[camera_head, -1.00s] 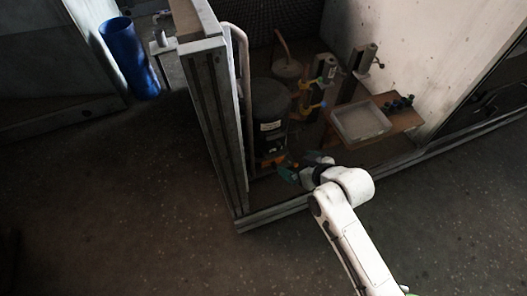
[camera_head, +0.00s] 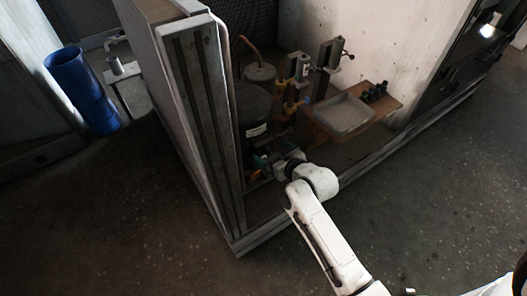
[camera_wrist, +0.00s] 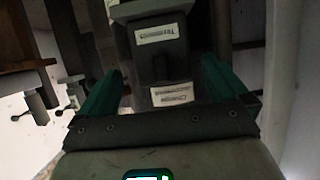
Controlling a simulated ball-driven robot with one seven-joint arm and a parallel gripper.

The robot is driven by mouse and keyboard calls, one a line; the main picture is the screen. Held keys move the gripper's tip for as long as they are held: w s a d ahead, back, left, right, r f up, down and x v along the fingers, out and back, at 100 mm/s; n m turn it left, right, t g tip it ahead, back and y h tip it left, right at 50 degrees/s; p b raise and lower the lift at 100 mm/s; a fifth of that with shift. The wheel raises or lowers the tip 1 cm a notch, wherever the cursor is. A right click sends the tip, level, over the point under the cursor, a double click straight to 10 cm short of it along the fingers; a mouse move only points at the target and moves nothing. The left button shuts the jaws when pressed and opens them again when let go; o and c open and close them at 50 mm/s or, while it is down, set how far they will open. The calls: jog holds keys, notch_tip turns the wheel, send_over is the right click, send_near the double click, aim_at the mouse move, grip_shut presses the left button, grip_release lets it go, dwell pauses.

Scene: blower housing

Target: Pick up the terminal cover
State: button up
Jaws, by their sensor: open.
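The terminal cover (camera_wrist: 165,65) looks like a dark block with white labels, one reading "Terminals", in the wrist view. My gripper (camera_wrist: 160,70) is open, with one green finger on each side of the block. I cannot tell whether the fingers touch it. In the head view my gripper (camera_head: 264,164) is low inside the housing, at the front of the black cylindrical compressor (camera_head: 254,108). The cover cannot be made out there, hidden or too dark near my gripper.
A wooden shelf (camera_head: 384,101) with a grey tray (camera_head: 343,117) and small dark knobs (camera_head: 374,92) stands to the right. A tall panel (camera_head: 203,125) borders the housing on the left. A blue bin (camera_head: 84,90) stands farther left. The floor in front is clear.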

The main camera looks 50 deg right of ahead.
aim_at(264, 149)
jog(key=b+x, duration=0.1)
jog(key=x, duration=0.1)
jog(key=b+x, duration=0.1)
jog(key=shift+w+f, duration=0.25)
jog(key=shift+f, duration=0.15)
jog(key=shift+w+d+f, duration=0.1)
jog(key=shift+w+f, duration=0.05)
jog(key=shift+w, duration=0.45)
jog(key=c, duration=1)
